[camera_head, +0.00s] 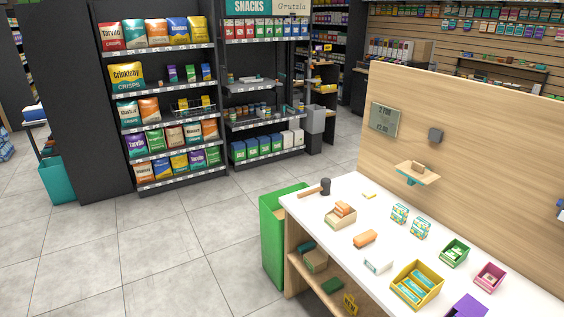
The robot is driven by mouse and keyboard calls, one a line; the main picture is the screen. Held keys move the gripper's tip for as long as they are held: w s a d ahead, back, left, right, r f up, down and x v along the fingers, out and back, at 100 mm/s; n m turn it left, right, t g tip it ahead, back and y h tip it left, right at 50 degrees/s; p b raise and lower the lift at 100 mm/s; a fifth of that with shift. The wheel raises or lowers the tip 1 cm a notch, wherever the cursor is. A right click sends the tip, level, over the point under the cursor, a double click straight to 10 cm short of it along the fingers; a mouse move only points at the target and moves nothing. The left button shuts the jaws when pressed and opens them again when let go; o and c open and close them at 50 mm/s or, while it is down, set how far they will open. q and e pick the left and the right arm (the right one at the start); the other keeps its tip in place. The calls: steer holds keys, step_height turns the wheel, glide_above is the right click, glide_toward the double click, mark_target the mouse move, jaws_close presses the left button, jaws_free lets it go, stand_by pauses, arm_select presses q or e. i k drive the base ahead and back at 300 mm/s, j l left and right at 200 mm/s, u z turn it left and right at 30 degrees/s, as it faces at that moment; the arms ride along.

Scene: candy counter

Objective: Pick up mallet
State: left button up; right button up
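The mallet (313,190) lies on the far left corner of the white counter top (328,239). It has a light wooden handle pointing left and a dark grey head at its right end. The handle's end is close to the counter's left edge. Nothing covers the mallet. Neither of my grippers shows in the head view.
A small wooden box (341,218), an orange block (365,239) and a yellow box (416,286) stand on the counter. A wooden panel (470,130) rises behind it. A green bin (272,238) stands at its left end. Open tiled floor (150,260) lies left.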

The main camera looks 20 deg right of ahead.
mark_target(324, 189)
steer(key=i+z, duration=0.1)
steer(key=i, duration=0.45)
steer(key=i+j+z, duration=0.1)
steer(key=i, duration=0.4)
steer(key=i+j+z, duration=0.1)
steer(key=i, duration=0.45)
steer(key=i+j+z, duration=0.15)
steer(key=i+z, duration=0.2)
steer(key=i+j+z, duration=0.2)
steer(key=z, duration=0.15)
steer(key=i+j+z, duration=0.8)
steer(key=j, duration=0.25)
steer(key=i+j+z, duration=0.25)
steer(key=k+j, duration=0.1)
